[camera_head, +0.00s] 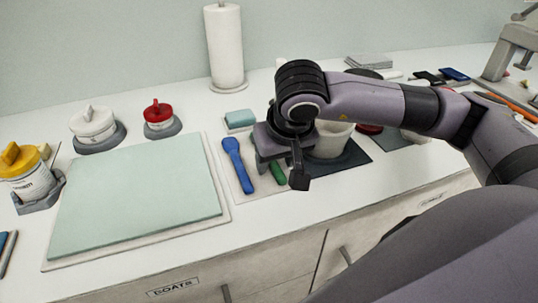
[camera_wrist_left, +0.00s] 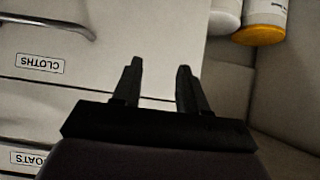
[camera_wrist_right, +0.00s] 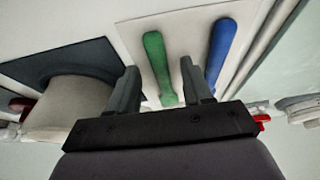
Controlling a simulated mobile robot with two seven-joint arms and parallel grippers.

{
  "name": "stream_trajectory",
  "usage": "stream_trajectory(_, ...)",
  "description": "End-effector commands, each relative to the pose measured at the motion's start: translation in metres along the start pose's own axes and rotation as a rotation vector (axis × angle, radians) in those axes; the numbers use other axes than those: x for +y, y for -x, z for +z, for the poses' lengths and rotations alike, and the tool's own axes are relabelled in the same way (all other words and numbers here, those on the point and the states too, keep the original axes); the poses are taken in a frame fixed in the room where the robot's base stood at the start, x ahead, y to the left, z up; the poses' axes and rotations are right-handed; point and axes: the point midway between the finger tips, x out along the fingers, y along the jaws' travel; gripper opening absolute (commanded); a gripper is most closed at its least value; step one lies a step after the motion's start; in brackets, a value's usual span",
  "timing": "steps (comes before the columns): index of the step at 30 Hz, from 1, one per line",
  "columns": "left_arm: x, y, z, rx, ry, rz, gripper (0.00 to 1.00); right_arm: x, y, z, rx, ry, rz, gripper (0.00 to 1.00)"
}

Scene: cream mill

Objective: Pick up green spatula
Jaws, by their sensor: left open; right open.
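The green spatula (camera_wrist_right: 160,68) lies on a pale mat beside a blue spatula (camera_wrist_right: 221,48) in the right wrist view. In the head view only part of the green spatula (camera_head: 278,172) shows, because my right gripper covers the rest. My right gripper (camera_wrist_right: 158,78) is open and empty above it, with the green spatula showing between its two fingers. In the head view my right gripper (camera_head: 282,170) is over the right side of the mat. My left gripper (camera_wrist_left: 157,75) is open and empty in front of the drawer fronts, and it is out of the head view.
A white tub (camera_head: 330,140) stands on a dark mat (camera_head: 352,158) close to the right gripper. A light blue block (camera_head: 240,119) lies behind the spatulas. A large green board (camera_head: 140,195) fills the counter to the left. A paper roll (camera_head: 224,48) stands at the back.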

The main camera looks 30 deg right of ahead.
Motion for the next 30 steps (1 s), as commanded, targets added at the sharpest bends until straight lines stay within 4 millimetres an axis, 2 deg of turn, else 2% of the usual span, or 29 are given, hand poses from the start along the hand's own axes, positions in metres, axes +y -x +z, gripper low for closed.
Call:
stream_trajectory(6, -0.001, 0.000, 0.002, -0.004, -0.001, -0.003, 0.43, 0.000, -0.002, 0.000, -0.001, 0.000, -0.001, 0.50)
stream_trajectory(7, -0.002, 0.000, 0.002, -0.004, -0.001, -0.003, 0.43, 0.000, -0.002, 0.000, -0.001, 0.000, -0.001, 0.43)
stream_trajectory(11, -0.002, 0.000, 0.002, -0.004, 0.000, -0.003, 0.43, 0.000, -0.001, 0.000, -0.001, -0.001, -0.001, 0.01)
stream_trajectory(23, -0.002, 0.001, -0.001, 0.001, 0.000, -0.003, 0.43, 0.000, 0.002, -0.001, 0.001, -0.001, -0.001, 0.00)
stream_trajectory(26, -0.002, 0.001, -0.002, 0.003, 0.000, -0.003, 0.43, 0.000, 0.008, -0.004, 0.001, -0.002, -0.002, 0.00)
stream_trajectory(30, -0.001, 0.001, -0.003, 0.003, 0.000, -0.003, 0.43, -0.001, 0.026, -0.012, 0.004, -0.002, -0.003, 0.00)
